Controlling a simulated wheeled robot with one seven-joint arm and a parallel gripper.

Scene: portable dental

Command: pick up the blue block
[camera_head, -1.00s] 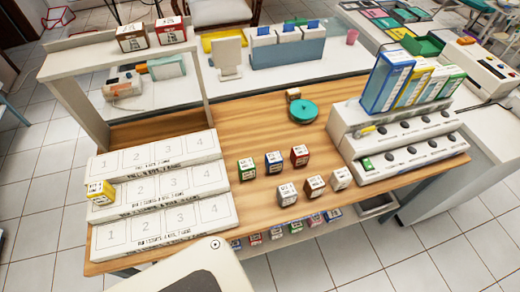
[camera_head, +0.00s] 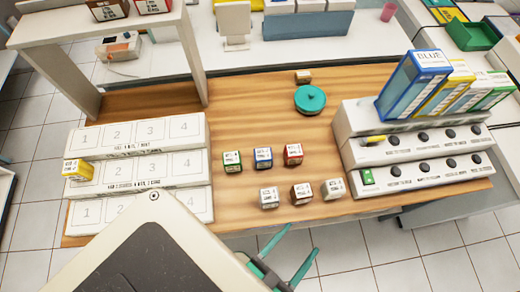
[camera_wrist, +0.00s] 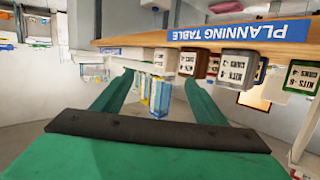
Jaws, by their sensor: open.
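The blue block (camera_head: 263,158), with a white label on top, stands on the wooden table between a green block (camera_head: 232,161) and a red block (camera_head: 293,154). My gripper (camera_head: 302,240) is at the front of the table in the head view, below and to the right of the blue block and apart from it. Its teal fingers are spread and empty. In the wrist view the fingers (camera_wrist: 150,88) also stand wide apart with nothing gripped, and the picture is upside down. I cannot pick out the blue block there with certainty.
A white block (camera_head: 268,197), a brown block (camera_head: 301,194) and another pale block (camera_head: 333,188) stand in front of the coloured row. A numbered white rack (camera_head: 135,165) is on the left, with a yellow block (camera_head: 78,170). A console (camera_head: 415,160) with binders is on the right.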

